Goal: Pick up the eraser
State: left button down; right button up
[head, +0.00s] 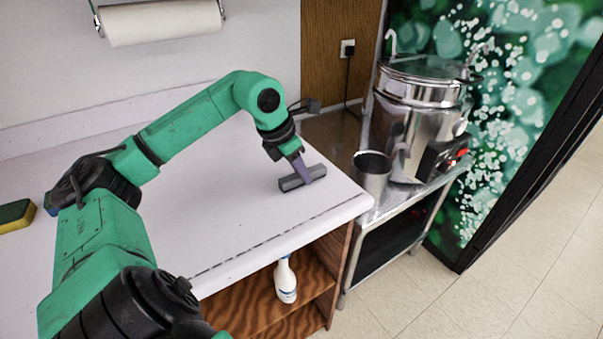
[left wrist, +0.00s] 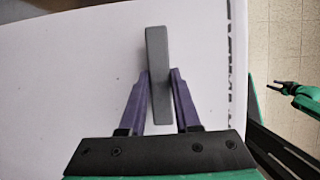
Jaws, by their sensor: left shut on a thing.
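The eraser (head: 303,178) is a grey bar near the right end of the white counter in the head view. It also shows in the left wrist view (left wrist: 157,55), lengthwise between the two purple fingers. My left gripper (head: 297,170) reaches down to the eraser from above and is shut on it. In the left wrist view the fingertips (left wrist: 160,73) are on either side of the bar. I cannot tell whether the eraser touches the counter. My right gripper (left wrist: 277,86) shows small at the right of the left wrist view, beyond the counter edge, apart from the eraser.
A metal cup (head: 371,177) and a large steel pot (head: 415,110) stand on a metal cart right of the counter. A yellow-green sponge (head: 14,216) lies at the far left. A white spray bottle (head: 286,281) stands on the shelf below. Much of the counter (head: 225,215) is clear.

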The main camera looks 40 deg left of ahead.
pick_arm(q)
notch_tip(320, 180, up, 20)
jog(key=p, duration=0.9)
jog(key=shift+f, duration=0.25)
